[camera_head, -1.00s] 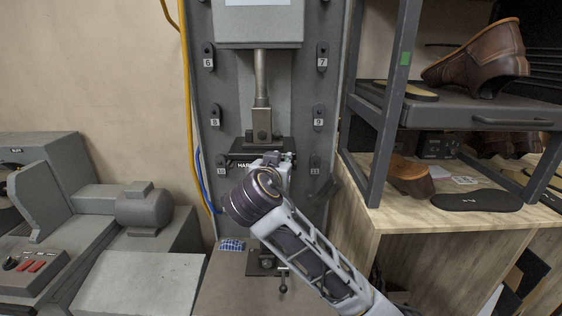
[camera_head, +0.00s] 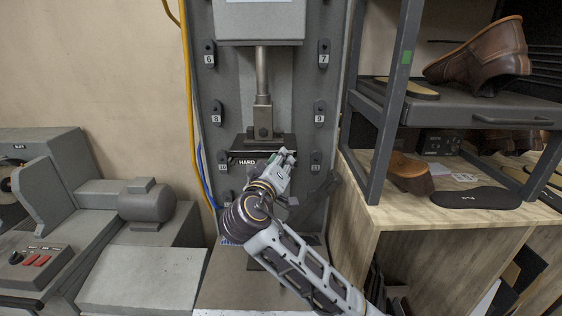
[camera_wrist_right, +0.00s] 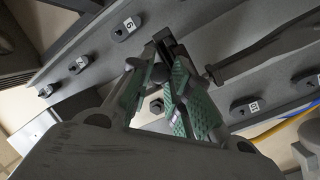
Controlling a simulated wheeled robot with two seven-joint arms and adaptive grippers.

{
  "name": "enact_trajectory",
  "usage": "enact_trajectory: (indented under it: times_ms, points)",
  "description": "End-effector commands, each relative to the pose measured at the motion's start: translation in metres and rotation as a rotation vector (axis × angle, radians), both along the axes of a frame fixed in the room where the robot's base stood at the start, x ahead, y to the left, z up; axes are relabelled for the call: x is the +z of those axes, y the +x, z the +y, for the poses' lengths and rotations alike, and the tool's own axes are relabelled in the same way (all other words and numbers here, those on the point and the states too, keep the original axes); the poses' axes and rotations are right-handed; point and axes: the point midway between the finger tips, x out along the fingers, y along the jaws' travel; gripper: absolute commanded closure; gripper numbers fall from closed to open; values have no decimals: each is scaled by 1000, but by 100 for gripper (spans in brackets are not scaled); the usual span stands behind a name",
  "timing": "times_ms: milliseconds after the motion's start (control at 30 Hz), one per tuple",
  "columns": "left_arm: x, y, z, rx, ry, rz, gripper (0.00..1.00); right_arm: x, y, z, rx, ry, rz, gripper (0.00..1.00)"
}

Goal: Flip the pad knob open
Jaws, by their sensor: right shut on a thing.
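The black pad block marked HARD (camera_head: 262,142) sits under the press ram in the head view. My right gripper (camera_head: 284,157) is just in front of the pad's right part, its fingers pointing up. In the right wrist view the green-padded fingers of my right gripper (camera_wrist_right: 158,84) are closed around a small round black knob (camera_wrist_right: 160,73). The knob sits between the pads, by a dark bracket. In the head view the fingers hide the knob. My left gripper is not in view.
The press frame (camera_head: 308,75) carries numbered black hooks on both sides. A shelf rack (camera_head: 392,110) with shoes stands close on the right, above a wooden bench (camera_head: 440,212). A grey machine (camera_head: 60,220) stands at left. Yellow and blue cables run along the press's left edge.

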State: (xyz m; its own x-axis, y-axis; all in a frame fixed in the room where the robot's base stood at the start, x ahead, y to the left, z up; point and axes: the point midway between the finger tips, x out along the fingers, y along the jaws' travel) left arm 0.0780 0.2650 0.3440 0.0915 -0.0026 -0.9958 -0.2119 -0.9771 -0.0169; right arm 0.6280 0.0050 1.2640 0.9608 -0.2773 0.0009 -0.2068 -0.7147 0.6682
Motion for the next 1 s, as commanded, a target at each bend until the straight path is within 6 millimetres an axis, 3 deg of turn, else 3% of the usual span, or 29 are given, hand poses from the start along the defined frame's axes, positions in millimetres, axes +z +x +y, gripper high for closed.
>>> enact_trajectory:
  times_ms: [567, 600, 767, 1000]
  points:
    - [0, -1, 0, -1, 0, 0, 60, -2, 0, 0, 1, -51, 3, 100]
    - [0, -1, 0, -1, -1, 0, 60, -2, 0, 0, 1, -51, 3, 78]
    - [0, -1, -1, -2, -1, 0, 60, -2, 0, 0, 1, -50, 3, 57]
    - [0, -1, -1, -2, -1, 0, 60, -2, 0, 1, 2, -50, 3, 57]
